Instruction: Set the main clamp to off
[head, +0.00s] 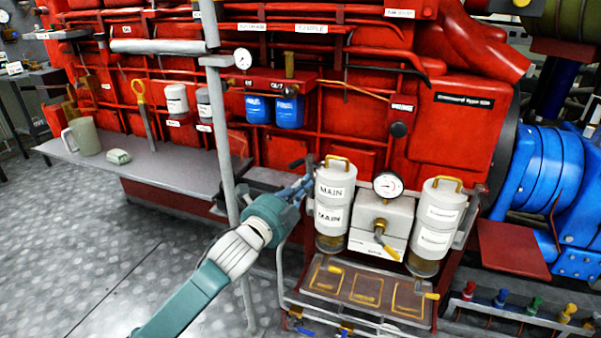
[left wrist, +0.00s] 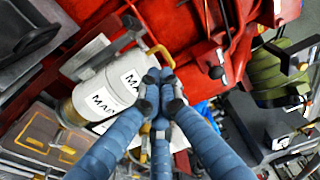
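The white canister labelled MAIN (head: 336,193) stands left of a grey box with a round gauge. A yellow handle (head: 338,161) arches over its top. In the left wrist view the canister (left wrist: 92,88) lies left of my fingers, and its yellow handle (left wrist: 159,54) shows just beyond the fingertips. My left gripper (head: 303,184) is at the canister's left side in the head view. Its three blue fingers (left wrist: 160,84) come together at the tips, with nothing visible between them. I cannot tell whether they touch the canister. No clamp is clearly distinguishable. My right gripper is not in view.
A second white canister (head: 437,222) stands right of the gauge box (head: 381,221), which has a yellow-handled valve (head: 384,243). A grey post (head: 222,130) stands left of my gripper. A grey shelf (head: 170,165) holds a jug. Patterned floor lies open at lower left.

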